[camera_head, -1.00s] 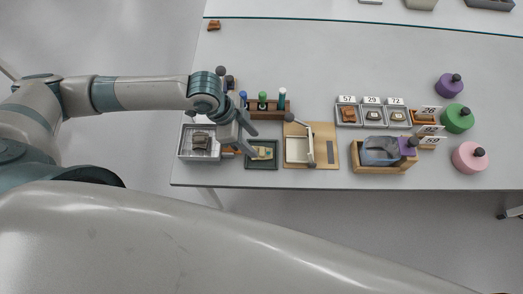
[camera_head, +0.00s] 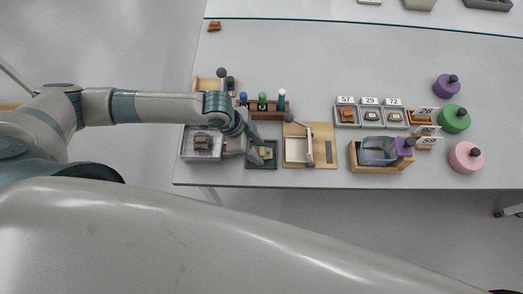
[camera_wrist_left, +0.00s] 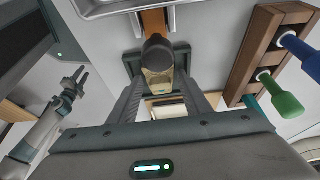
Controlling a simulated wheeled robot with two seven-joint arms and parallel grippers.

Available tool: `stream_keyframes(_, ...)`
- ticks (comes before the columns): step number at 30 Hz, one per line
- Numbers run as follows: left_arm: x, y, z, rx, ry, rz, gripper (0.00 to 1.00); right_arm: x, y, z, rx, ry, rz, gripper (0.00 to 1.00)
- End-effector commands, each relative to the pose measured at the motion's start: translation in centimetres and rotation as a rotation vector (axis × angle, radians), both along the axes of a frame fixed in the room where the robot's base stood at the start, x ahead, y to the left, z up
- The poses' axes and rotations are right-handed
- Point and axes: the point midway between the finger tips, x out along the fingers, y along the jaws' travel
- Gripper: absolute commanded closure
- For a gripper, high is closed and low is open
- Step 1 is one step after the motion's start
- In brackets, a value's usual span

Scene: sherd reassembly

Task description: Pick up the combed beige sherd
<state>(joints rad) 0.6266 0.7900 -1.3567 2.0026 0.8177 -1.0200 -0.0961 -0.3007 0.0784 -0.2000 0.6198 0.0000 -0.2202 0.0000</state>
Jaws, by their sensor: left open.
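The combed beige sherd (camera_head: 266,153) lies in a small dark green tray (camera_head: 254,166), partly hidden by my left gripper (camera_head: 257,149). My left gripper is open over the tray. In the left wrist view, a beige piece (camera_wrist_left: 158,80), which looks like the sherd, shows between its two spread fingers (camera_wrist_left: 163,90). A dark round knob (camera_wrist_left: 157,52) covers part of this piece. I cannot make out the combing or any contact. My right gripper (camera_wrist_left: 74,84) is small at the left of the wrist view, away from the tray.
A wooden rack (camera_head: 269,115) with coloured-handled tools stands just behind the tray. A wooden board (camera_head: 325,130) with a white frame is close on the right. Bare table lies beyond the rack.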

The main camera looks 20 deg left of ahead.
Motion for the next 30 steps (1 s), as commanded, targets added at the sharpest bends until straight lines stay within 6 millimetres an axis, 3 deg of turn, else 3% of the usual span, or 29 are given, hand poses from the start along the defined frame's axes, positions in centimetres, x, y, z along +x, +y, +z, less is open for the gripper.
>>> stream_keyframes(11, 0.00, 0.01, 0.01, 0.000, 0.000, 0.000, 0.56, 0.06, -0.26, -0.03, -0.003, -0.001, 0.001, 0.69)
stream_keyframes(15, 0.00, 0.02, 0.01, 0.000, 0.000, 0.000, 0.85, 0.08, -0.26, -0.02, -0.003, -0.001, 0.001, 0.69)
stream_keyframes(16, 0.00, 0.02, 0.01, 0.000, 0.000, 0.000, 0.87, 0.08, -0.26, -0.02, -0.003, -0.002, 0.001, 0.69)
stream_keyframes(30, 0.08, 0.01, 0.77, 0.000, -0.001, 0.001, 0.87, 0.11, -0.24, -0.38, -0.003, -0.002, 0.001, 0.69)
